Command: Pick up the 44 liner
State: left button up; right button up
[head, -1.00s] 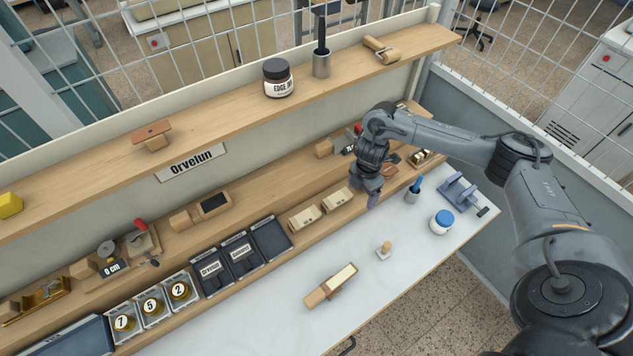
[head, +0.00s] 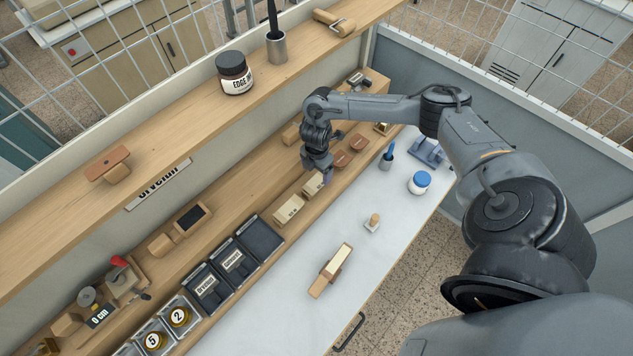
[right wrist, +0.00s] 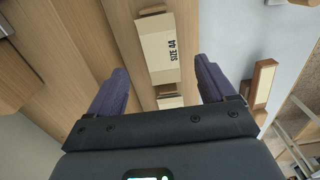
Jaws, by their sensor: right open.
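The size 44 liner box (right wrist: 158,50) is a cream block with dark "SIZE 44" lettering, lying on the wooden ledge. In the right wrist view it lies ahead, between the lines of my two purple fingers. My right gripper (right wrist: 162,78) is open and empty, with no contact visible. In the head view my right gripper (head: 325,179) hangs beside the right one of two cream boxes (head: 313,184); the left box (head: 289,209) stands next to it. Their lettering is too small to read there. A second box (right wrist: 170,101) shows nearer in the wrist view. My left gripper is out of view.
Brown pieces (head: 341,158) lie on the ledge beyond the gripper. Black trays (head: 260,238) stand left of the boxes. The upper shelf (head: 180,125) overhangs behind.

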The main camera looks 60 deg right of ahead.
aim_at(317, 182)
jog(key=shift+f+p, duration=0.3)
jog(key=shift+f, duration=2.1)
jog(key=c, duration=1.1)
jog(key=shift+r, duration=0.1)
